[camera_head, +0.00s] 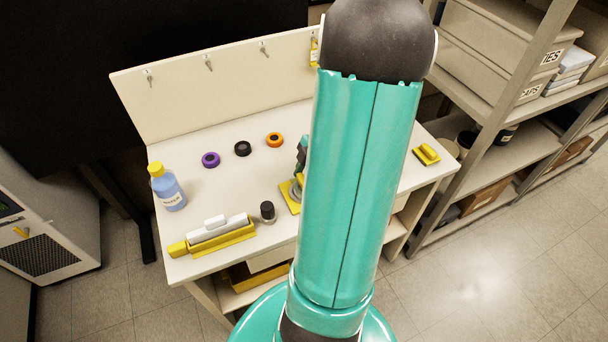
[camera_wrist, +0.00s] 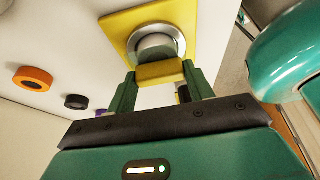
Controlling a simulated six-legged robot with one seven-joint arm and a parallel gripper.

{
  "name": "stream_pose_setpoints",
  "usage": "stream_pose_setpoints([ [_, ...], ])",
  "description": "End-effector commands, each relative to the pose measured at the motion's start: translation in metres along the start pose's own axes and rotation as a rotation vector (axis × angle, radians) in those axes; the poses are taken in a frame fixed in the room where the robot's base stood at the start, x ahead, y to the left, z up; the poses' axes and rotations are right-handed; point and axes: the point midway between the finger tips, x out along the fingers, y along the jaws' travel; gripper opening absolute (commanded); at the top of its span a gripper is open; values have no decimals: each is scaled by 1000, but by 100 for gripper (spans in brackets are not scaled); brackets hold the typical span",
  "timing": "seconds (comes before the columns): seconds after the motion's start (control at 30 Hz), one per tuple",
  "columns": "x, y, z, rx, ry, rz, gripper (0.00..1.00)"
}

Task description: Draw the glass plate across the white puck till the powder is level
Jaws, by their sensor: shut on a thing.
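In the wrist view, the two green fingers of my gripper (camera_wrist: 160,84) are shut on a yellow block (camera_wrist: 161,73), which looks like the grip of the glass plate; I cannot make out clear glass. Just beyond the block is a round metal-rimmed piece with a pale face, seemingly the puck (camera_wrist: 156,41), on a square yellow base (camera_wrist: 118,24). The block overlaps the puck's near edge in this view; I cannot tell whether they touch. The powder surface cannot be made out. In the head view, my arm hides most of this, leaving part of the yellow base (camera_head: 287,197) showing.
A blue bottle (camera_head: 170,190) stands left. Purple (camera_head: 210,160), black (camera_head: 242,149) and orange (camera_head: 274,139) rings lie behind. A yellow piece (camera_head: 426,154) lies right.

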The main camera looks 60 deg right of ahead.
Motion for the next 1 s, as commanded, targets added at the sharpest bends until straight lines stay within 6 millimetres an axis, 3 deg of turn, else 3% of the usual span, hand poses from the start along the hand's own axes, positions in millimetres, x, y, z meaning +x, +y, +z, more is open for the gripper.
stream_pose_setpoints([
  [0.27,-3,0,-1,0,-1,2,11],
  [1.0,-51,0,-21,-1,-2,2,11],
])
